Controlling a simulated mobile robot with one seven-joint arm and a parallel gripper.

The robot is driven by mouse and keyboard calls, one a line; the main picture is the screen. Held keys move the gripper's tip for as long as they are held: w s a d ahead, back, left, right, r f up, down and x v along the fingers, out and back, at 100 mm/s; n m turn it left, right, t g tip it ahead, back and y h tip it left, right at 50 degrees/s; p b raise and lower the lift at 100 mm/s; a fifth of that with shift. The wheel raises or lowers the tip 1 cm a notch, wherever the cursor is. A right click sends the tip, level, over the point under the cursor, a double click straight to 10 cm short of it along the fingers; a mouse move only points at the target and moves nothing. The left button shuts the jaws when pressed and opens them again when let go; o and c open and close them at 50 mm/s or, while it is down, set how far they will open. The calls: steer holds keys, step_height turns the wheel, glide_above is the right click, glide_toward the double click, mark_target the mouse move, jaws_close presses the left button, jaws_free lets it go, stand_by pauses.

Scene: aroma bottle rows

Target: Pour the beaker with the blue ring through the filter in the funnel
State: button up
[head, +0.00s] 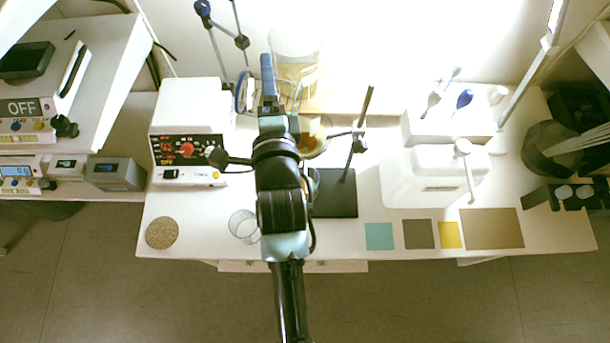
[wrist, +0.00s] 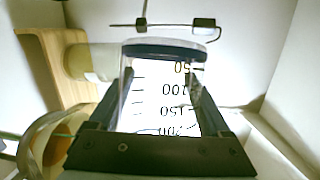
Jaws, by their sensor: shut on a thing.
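My gripper (head: 268,80) is shut on the beaker with the blue ring (head: 243,92), above the back of the bench. The ring looks tall and narrow there, so the beaker seems tilted. In the wrist view the clear beaker (wrist: 165,75), with dark volume marks and a dark blue band, sits between the jaws of my gripper (wrist: 165,125). Its liquid level is unclear. The funnel with its brownish filter (head: 313,137) is right of and nearer than the held beaker, partly hidden by my arm. The two look apart.
The ring stand (head: 352,150) with a dark base is right of my arm. A clear beaker (head: 243,226) stands near the front edge. A hotplate device (head: 187,150) is on the left.

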steer(key=shift+r, duration=0.15)
stand_by(0.8)
steer(key=shift+r, duration=0.1)
stand_by(0.5)
steer(key=shift+r+p, duration=0.1)
steer(key=shift+p, duration=0.8)
steer(key=shift+a+n+g+p, duration=0.3)
steer(key=shift+n+p, duration=0.4)
steer(key=shift+p, duration=0.2)
steer(key=shift+w+f+n, duration=0.1)
steer(key=shift+f+n, duration=0.15)
steer(key=shift+n, duration=0.05)
steer(key=shift+a+n+g+h+p, duration=0.2)
steer(key=shift+n+g+h+p, duration=0.15)
steer(key=shift+h+p, duration=0.2)
steer(key=f+n, duration=0.1)
steer(key=a+n+g+h, duration=0.1)
steer(key=n, duration=0.1)
steer(key=shift+w+a+f+h+b, duration=0.1)
steer(key=shift+w+f+h+b, duration=0.15)
steer(key=shift+f+b, duration=0.1)
